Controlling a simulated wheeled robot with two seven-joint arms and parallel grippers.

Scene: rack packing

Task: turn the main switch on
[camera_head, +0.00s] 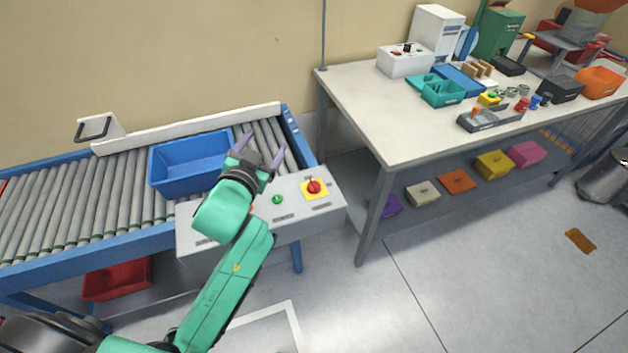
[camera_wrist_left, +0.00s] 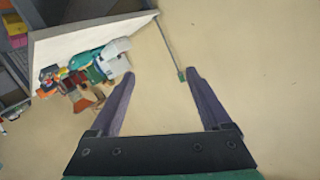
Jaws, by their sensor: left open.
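A grey control panel (camera_head: 330,203) is fixed along the front of the roller conveyor. At its right end a red rotary knob (camera_head: 314,187) sits on a yellow square plate and looks like the main switch; its label is too small to read. A green button (camera_head: 277,199) is left of it, and my arm covers part of the panel further left. My left gripper (camera_head: 263,148) is open and empty, above the conveyor's right end, behind and left of the red knob, apart from it. Its open fingers (camera_wrist_left: 161,76) show in the left wrist view with nothing between them.
A blue crate (camera_head: 192,183) stands on the rollers left of my gripper. A white workbench (camera_head: 375,125) at right carries bins, small parts and a white switch box (camera_head: 405,60). A red bin (camera_head: 117,279) is under the conveyor.

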